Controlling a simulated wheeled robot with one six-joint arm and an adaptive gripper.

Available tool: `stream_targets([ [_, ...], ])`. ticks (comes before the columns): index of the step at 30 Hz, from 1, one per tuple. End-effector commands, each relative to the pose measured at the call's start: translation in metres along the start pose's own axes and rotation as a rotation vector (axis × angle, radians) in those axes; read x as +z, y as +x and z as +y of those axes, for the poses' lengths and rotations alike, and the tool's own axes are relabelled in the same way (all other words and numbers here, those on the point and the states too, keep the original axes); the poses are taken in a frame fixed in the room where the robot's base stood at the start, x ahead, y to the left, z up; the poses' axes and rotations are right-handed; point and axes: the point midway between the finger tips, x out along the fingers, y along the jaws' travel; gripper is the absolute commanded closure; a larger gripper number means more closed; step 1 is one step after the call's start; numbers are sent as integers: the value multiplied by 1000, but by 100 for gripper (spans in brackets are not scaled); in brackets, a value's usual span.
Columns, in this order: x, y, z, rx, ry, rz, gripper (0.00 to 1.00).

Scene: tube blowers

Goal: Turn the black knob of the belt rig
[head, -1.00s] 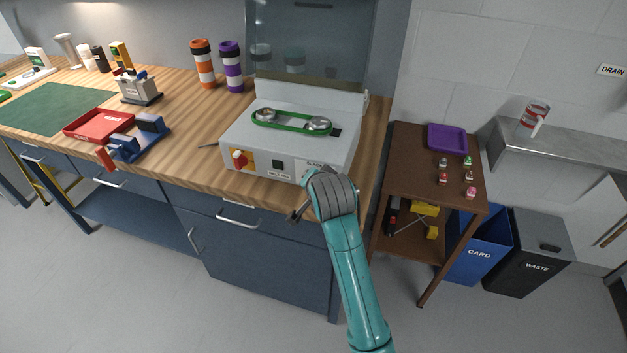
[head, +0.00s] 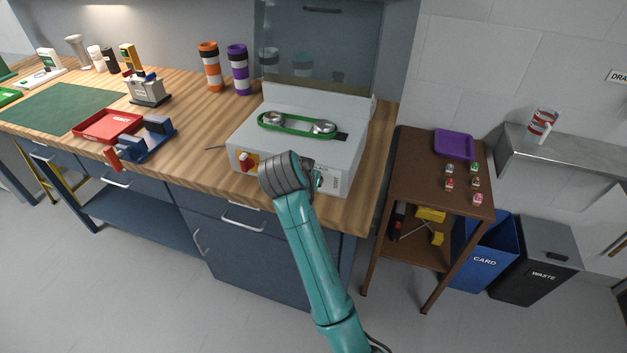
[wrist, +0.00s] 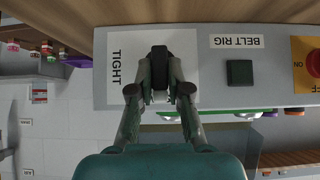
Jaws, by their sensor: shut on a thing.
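The belt rig (head: 290,147) is a grey box on the wooden bench, with a green belt (head: 282,129) around two pulleys on top. In the wrist view, the black knob (wrist: 161,58) is on its front panel beside a white TIGHT label. My gripper (wrist: 160,88) has one finger on each side of the knob and is shut on it. In the head view, my wrist covers the middle of the front panel, and the knob is hidden.
On the same panel are a dark square button (wrist: 239,72) and a red switch on yellow (head: 246,162). A red tray (head: 107,126) and a blue vise (head: 148,143) are left of the rig. A brown side table (head: 415,170) stands to the right.

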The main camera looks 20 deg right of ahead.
Motion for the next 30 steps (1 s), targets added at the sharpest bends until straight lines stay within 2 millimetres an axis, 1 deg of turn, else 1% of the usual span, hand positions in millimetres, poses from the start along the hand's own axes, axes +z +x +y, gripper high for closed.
stream_targets([
  [13, 2, 1, 0, 8, -10, -4, 100],
  [14, 2, 1, 0, 8, -10, -4, 78],
  [15, 2, 1, 0, 8, -10, -4, 68],
  [16, 2, 1, 0, 8, -9, -4, 61],
  [17, 2, 1, 0, 8, -9, -4, 58],
  [26, 1, -1, 0, 6, -7, -1, 58],
  [30, 0, -12, -1, 5, -8, 1, 58],
])
